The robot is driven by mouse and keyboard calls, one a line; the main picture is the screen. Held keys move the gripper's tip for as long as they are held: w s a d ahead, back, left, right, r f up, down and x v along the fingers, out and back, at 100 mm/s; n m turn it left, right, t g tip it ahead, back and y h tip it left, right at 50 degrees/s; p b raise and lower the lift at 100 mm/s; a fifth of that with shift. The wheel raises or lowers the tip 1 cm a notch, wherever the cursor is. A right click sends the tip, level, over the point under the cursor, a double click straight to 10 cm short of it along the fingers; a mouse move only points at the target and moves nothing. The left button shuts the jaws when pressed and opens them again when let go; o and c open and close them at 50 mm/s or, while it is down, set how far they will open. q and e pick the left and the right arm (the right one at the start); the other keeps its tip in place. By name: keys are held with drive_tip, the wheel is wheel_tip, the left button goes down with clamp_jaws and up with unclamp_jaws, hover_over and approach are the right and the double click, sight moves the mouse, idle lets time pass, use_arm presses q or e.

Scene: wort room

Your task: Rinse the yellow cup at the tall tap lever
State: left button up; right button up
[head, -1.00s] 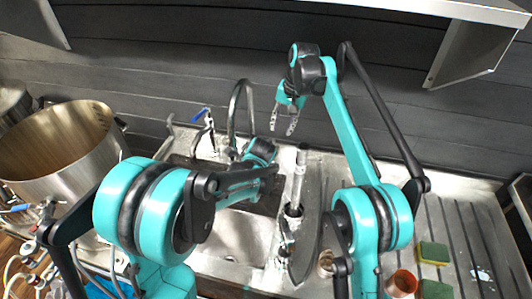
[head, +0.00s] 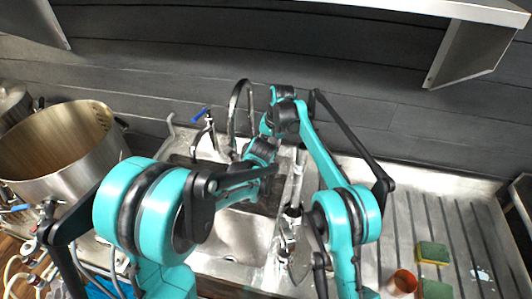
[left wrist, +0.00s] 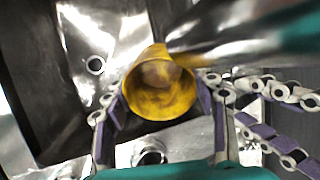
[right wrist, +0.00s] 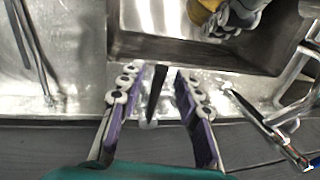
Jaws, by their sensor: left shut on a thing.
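The yellow cup (left wrist: 158,88) is between the fingers of my left gripper (left wrist: 165,115), which is shut on it. Its mouth faces the left wrist camera, with brownish marks inside. The cup (right wrist: 207,6) also shows at the top of the right wrist view, over the sink. My right gripper (right wrist: 160,95) is open, with a slim dark lever (right wrist: 155,90) between its fingers and a gap on each side. In the head view the tall curved tap (head: 236,100) rises behind both wrists. The cup and fingertips are hidden there; I cannot tell whether water runs.
The steel sink (head: 238,238) lies below my arms. A shorter tap with a blue handle (head: 201,115) stands left of the tall one. A large pot (head: 60,150) is at the left. A reddish-brown cup (head: 403,282) and sponges (head: 433,252) are on the ribbed drainboard.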

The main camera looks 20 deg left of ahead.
drive_tip(key=shift+a+f, duration=0.1)
drive_tip(key=shift+f, duration=0.25)
clamp_jaws()
drive_tip(key=d+n, duration=0.2)
drive_tip(key=n, duration=0.1)
drive_tip(key=shift+w+d+g, duration=0.3)
unclamp_jaws()
